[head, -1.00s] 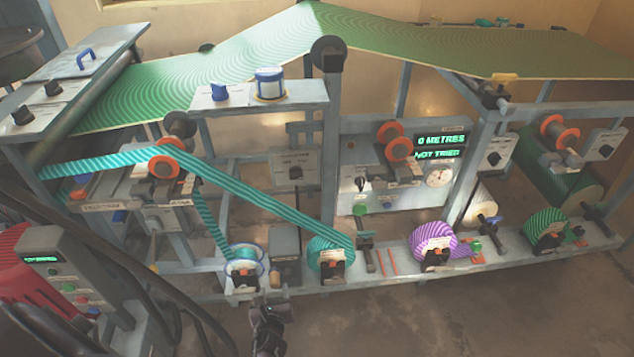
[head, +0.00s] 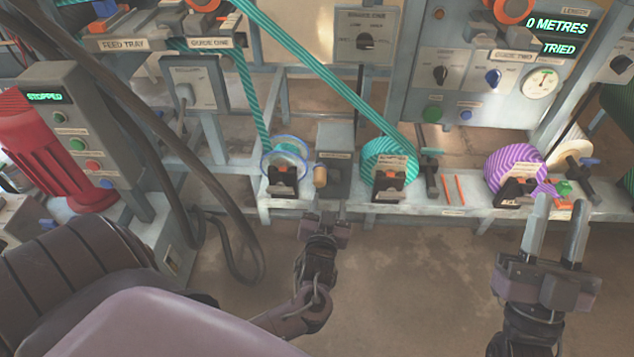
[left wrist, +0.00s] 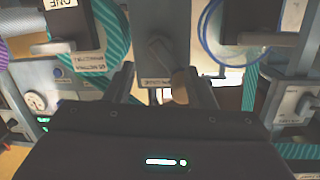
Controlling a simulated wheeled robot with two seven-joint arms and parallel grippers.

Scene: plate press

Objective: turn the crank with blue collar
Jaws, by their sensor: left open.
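A grey box (head: 336,160) on the low front rail carries a small crank with a tan handle (head: 320,177) on its left side. In the left wrist view the crank handle (left wrist: 180,86) shows between the finger lines, nearer one finger; I cannot tell if it touches. No blue collar is clearly visible on this crank. My left gripper (head: 326,217) is open just below and in front of the box. In the left wrist view the left gripper (left wrist: 162,86) has its fingers apart. My right gripper (head: 560,200) is open and empty near the purple roll.
A blue-rimmed spool (head: 285,160) stands left of the crank, and a teal roll (head: 388,165) stands right of it. A purple striped roll (head: 512,165) is farther right. A dark hanging cable (head: 235,240) loops at left. The floor in front is free.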

